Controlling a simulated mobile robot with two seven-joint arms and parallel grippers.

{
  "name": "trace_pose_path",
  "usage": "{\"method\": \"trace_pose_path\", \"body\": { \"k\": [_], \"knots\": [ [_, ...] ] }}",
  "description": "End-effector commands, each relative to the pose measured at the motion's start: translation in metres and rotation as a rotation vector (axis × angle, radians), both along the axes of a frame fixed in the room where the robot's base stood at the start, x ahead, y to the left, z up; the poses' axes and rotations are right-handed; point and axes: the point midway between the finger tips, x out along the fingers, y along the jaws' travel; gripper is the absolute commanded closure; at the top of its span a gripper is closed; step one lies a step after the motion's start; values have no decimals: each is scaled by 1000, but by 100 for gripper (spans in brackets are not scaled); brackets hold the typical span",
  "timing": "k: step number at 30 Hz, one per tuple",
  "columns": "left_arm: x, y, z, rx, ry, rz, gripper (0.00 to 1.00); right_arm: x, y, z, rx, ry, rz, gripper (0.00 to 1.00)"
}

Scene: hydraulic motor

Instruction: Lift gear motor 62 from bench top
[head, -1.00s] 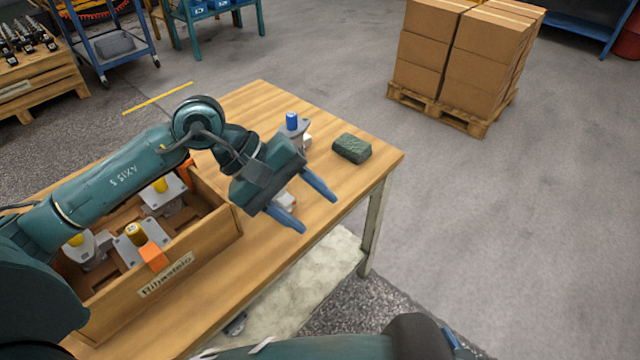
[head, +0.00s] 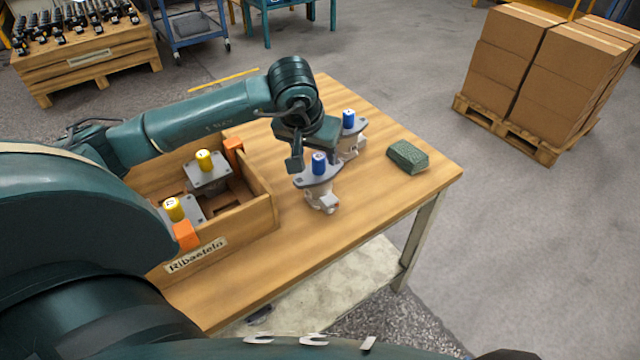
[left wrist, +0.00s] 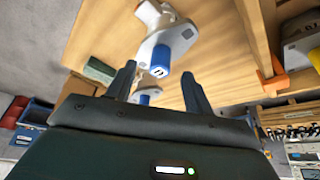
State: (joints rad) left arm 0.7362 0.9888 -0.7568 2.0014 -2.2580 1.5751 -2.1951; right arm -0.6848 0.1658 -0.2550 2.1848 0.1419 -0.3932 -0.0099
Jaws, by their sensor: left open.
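Two grey motors with blue shaft caps stand on the wooden bench top (head: 262,290). The nearer motor (head: 320,185) is by my left gripper (head: 308,158); the other motor (head: 350,143) stands just behind it to the right. No number is readable, so I cannot tell which is 62. My left gripper is open and empty, its fingers close to the nearer motor's blue cap. In the left wrist view the nearer motor (left wrist: 162,42) lies just beyond the open fingers (left wrist: 158,72), its cap near the gap. The other motor (left wrist: 148,95) shows between the fingers. My right gripper is out of view.
A wooden crate (head: 225,240) with yellow-capped motors (head: 206,170) and orange blocks (head: 186,236) stands left of the blue-capped motors. A green block (head: 408,156) lies at the right. The bench between the motors and its front edge is clear. A pallet of boxes (head: 545,75) stands beyond.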

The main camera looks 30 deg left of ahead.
Motion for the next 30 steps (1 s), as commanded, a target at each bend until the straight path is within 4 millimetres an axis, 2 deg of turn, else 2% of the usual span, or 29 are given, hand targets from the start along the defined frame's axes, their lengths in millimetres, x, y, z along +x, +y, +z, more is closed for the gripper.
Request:
{"method": "trace_pose_path", "body": {
  "k": [9, 18, 30],
  "knots": [
    [20, 5, -39, -2, 4, 1, 48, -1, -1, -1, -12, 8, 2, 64],
    [22, 6, -43, -1, 1, 1, 48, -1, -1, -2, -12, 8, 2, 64],
    [22, 6, -42, -1, 1, 1, 81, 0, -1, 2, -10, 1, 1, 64]
  ]
}}
